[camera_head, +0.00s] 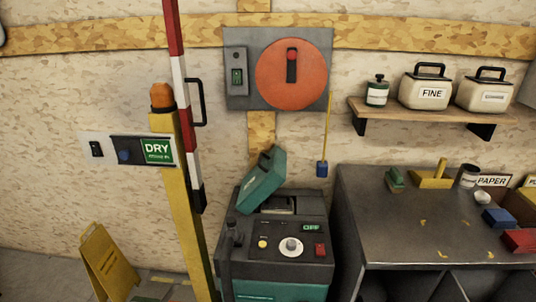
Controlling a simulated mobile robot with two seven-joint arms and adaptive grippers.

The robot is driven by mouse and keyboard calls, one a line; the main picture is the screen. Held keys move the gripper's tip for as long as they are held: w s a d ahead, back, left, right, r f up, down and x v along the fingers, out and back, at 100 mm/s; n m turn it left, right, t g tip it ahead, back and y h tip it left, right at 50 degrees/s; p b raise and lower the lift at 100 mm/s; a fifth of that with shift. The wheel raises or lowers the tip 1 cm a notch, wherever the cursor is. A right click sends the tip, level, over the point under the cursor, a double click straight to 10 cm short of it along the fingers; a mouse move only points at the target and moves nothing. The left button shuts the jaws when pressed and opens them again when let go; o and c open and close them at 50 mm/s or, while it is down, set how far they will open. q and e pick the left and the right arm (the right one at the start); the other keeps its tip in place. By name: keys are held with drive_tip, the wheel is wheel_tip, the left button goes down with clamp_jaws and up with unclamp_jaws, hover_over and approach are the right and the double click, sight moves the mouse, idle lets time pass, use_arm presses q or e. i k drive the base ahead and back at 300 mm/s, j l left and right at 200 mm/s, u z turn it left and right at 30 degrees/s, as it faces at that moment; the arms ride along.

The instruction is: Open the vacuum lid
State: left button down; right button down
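The vacuum (275,270) is a dark grey and teal machine low in the middle of the head view. Its teal lid (262,183) is tilted up steeply at the back left of the top. A dark recess with a grey edge (280,206) shows beside the lid's lower end. The front panel has a white dial, a yellow button, a red switch and a small display (311,228) reading OFF. A dark upright fitting (234,236) stands at its left edge. Neither of my grippers is in view, and nothing touches the lid.
A yellow post (185,210) with a red and white barrier arm (187,130) stands left of the vacuum. A yellow floor sign (109,263) is at lower left. A dark workbench (430,225) with small items adjoins on the right. A wall shelf (440,112) holds canisters.

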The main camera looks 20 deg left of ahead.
sight(270, 173)
drive_tip(key=i+j, duration=0.15)
drive_tip(key=j, duration=0.25)
drive_tip(key=i+j, duration=0.2)
drive_tip(key=j, duration=0.2)
drive_tip(key=i+j, duration=0.15)
drive_tip(key=j, duration=0.25)
drive_tip(key=i+j, duration=0.2)
drive_tip(key=j, duration=0.2)
drive_tip(key=i+j, duration=0.15)
drive_tip(key=j, duration=0.25)
drive_tip(key=j+z, duration=0.2)
drive_tip(key=z, duration=0.15)
drive_tip(key=i+j+z, duration=0.1)
drive_tip(key=z, duration=0.25)
drive_tip(key=j+z, duration=0.35)
drive_tip(key=k+j, duration=0.1)
drive_tip(key=j, duration=0.45)
drive_tip(key=l+z, duration=0.2)
drive_tip(key=i+l+z, duration=0.2)
drive_tip(key=l, duration=0.2)
